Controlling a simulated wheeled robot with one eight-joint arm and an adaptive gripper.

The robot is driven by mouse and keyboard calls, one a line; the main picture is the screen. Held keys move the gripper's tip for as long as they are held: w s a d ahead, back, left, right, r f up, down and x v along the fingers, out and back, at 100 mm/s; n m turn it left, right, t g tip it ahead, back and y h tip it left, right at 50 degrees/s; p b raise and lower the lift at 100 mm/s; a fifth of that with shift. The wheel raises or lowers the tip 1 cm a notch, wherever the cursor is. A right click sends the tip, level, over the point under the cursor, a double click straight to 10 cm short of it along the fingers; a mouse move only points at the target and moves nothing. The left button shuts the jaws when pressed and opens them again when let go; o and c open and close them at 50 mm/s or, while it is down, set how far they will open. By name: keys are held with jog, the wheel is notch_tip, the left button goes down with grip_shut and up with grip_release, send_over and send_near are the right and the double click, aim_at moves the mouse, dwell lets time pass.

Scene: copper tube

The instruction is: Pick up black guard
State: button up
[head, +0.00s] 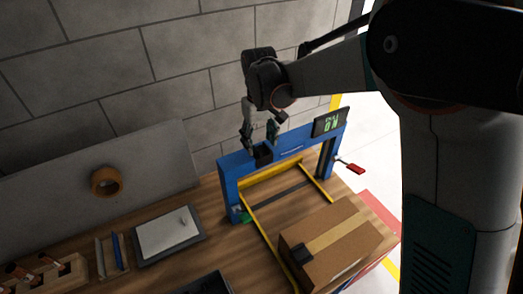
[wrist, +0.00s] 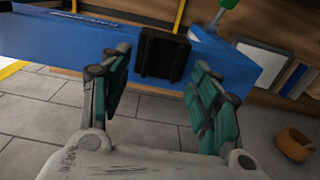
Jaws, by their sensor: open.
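The black guard (wrist: 164,54) appears to be the dark, square block on the top beam of the blue press frame (wrist: 60,42). In the head view, the guard (head: 262,152) sits on that beam, left of its middle. My gripper (head: 259,139) is just above it, pointing down, with its fingers apart. In the wrist view, the open fingers of my gripper (wrist: 158,68) stand on either side of the guard, with visible gaps. Nothing is held.
A cardboard box (head: 345,226) sits at the front right of the wooden table (head: 192,247). A black display (head: 331,122) tops the frame's right end, and a red-handled lever (head: 351,167) sticks out there. A clipboard (head: 165,232) lies left, below a tape roll (head: 106,181).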

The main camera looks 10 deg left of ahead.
jog(key=shift+f, duration=0.5)
jog(key=c, duration=1.1)
jog(key=shift+r, duration=0.1)
jog(key=shift+c, duration=0.2)
